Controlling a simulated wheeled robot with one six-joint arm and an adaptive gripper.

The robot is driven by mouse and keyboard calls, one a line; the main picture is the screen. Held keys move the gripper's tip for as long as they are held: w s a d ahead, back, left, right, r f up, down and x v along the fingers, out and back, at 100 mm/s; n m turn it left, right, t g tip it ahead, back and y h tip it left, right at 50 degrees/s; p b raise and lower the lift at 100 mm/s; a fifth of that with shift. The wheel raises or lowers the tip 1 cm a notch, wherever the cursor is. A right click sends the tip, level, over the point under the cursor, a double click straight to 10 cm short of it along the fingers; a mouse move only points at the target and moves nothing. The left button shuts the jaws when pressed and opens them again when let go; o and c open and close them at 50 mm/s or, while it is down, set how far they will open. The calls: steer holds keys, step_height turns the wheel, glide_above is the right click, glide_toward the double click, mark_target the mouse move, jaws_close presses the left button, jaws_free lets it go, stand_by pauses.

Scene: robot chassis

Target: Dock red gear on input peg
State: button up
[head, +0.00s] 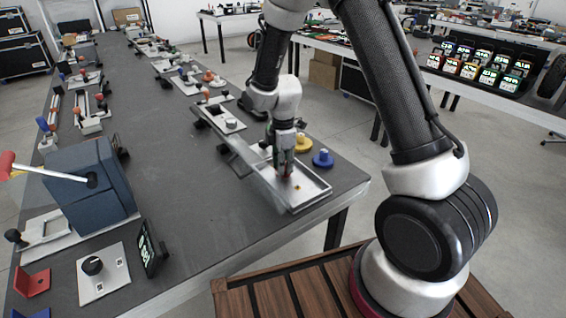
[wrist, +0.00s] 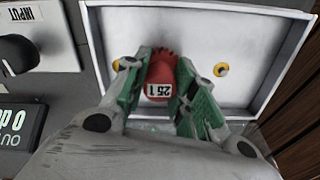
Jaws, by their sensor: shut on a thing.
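The red gear (wrist: 159,72), with a white label, sits between the green-lined fingers of my gripper (wrist: 160,92) in the wrist view. My gripper is shut on it, over the white-rimmed tray (wrist: 264,18). In the head view my gripper (head: 285,172) points down into the tray (head: 318,196), and only a bit of the red gear (head: 287,177) shows. I cannot tell whether the gear touches the tray floor. An INPUT label (wrist: 27,14) lies left of the tray in the wrist view; I cannot make out the input peg itself.
A yellow gear (head: 303,144) and a blue gear (head: 323,158) stand beside the tray's far side. A yellow ringed spot (wrist: 221,69) is on the tray floor. A blue box with a lever (head: 92,185) stands at left. The grey table between is mostly clear.

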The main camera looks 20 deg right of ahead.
steer(key=shift+f, duration=0.1)
steer(key=o, duration=0.8)
steer(key=shift+c, duration=0.2)
steer(key=shift+r, duration=5.55)
